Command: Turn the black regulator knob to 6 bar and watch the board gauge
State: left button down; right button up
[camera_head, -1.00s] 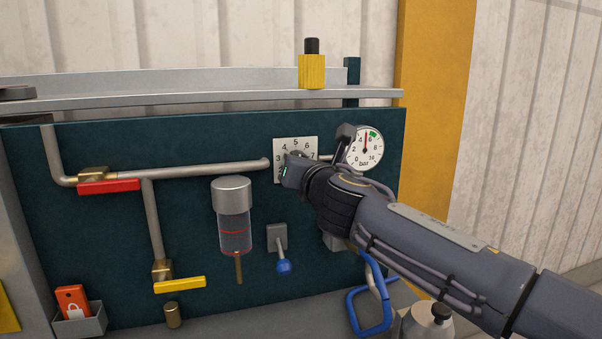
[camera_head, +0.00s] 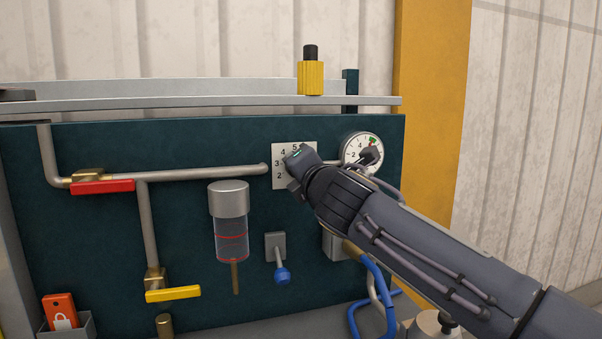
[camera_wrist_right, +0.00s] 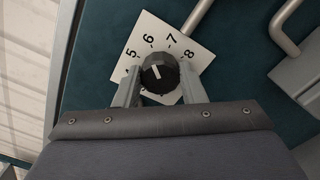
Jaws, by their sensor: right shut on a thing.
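The black regulator knob (camera_wrist_right: 158,75) sits on a white scale plate (camera_wrist_right: 205,57) in the right wrist view. Its white mark points roughly toward the 6. My right gripper (camera_wrist_right: 157,88) is shut on the knob, one finger on each side. In the head view my right gripper (camera_head: 297,170) hides the knob and the right part of the scale plate (camera_head: 281,151). The board gauge (camera_head: 350,148) is a round white dial with a green mark near the top. My left gripper is not in view.
A red-handled valve (camera_head: 103,187) and a yellow-handled valve (camera_head: 172,294) are on the pipes at left. A clear filter bowl (camera_head: 231,238) and a blue-tipped lever (camera_head: 282,275) are below the knob. A blue hose (camera_head: 357,318) hangs under my right arm.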

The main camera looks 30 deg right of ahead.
jog(key=shift+f, duration=0.2)
jog(key=o, duration=1)
jog(key=shift+r, duration=0.1)
jog(key=v, duration=0.8)
jog(key=shift+w, duration=0.1)
